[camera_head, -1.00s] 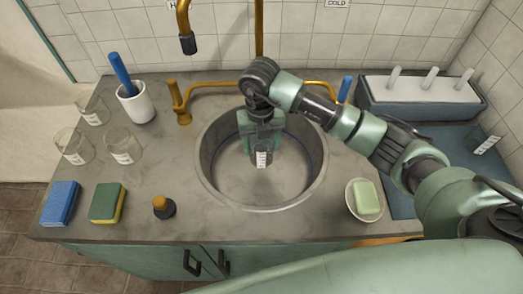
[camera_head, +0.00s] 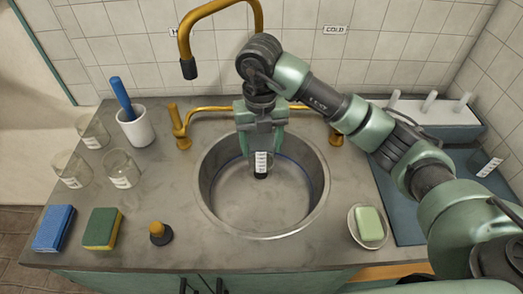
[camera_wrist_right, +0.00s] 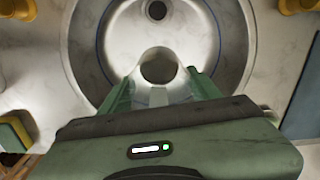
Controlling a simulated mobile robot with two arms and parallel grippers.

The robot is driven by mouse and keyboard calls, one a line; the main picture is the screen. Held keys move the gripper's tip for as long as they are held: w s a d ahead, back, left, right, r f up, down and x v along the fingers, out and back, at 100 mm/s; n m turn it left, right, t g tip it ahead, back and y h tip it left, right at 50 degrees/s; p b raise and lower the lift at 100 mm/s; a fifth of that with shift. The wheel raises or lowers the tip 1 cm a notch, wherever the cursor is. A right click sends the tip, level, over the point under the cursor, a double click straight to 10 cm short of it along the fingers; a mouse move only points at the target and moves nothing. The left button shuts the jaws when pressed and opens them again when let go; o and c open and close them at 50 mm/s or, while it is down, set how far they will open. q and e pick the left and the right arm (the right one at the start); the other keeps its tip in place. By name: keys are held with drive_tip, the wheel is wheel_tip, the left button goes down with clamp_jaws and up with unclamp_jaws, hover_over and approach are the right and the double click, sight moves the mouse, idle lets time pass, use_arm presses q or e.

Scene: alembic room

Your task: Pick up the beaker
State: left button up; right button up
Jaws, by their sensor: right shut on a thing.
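My right gripper (camera_head: 261,150) is over the sink basin, pointing down, with its fingers on either side of a clear glass beaker (camera_head: 261,164). The beaker has a white label facing the head camera and is held upright above the basin floor. In the right wrist view the beaker (camera_wrist_right: 158,97) sits between the two green fingers (camera_wrist_right: 160,82), its round opening visible. The fingers hide its sides. My left gripper is not in view.
The round sink (camera_head: 216,209) lies below. A soap dish (camera_head: 353,238) is right. Brass taps (camera_head: 178,121) stand behind.

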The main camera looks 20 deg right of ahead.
sight(262, 136)
drive_tip(key=shift+r, duration=1.3)
drive_tip(key=shift+r, duration=0.1)
drive_tip(key=shift+r+p, duration=0.15)
drive_tip(key=shift+p, duration=0.35)
drive_tip(key=h+p, duration=0.2)
drive_tip(key=p, duration=0.2)
drive_tip(key=g+h+p, duration=0.1)
drive_tip(key=h+p, duration=0.2)
drive_tip(key=p, duration=0.2)
drive_tip(key=shift+r+g, duration=0.15)
drive_tip(key=shift+g, duration=0.15)
idle(0.3)
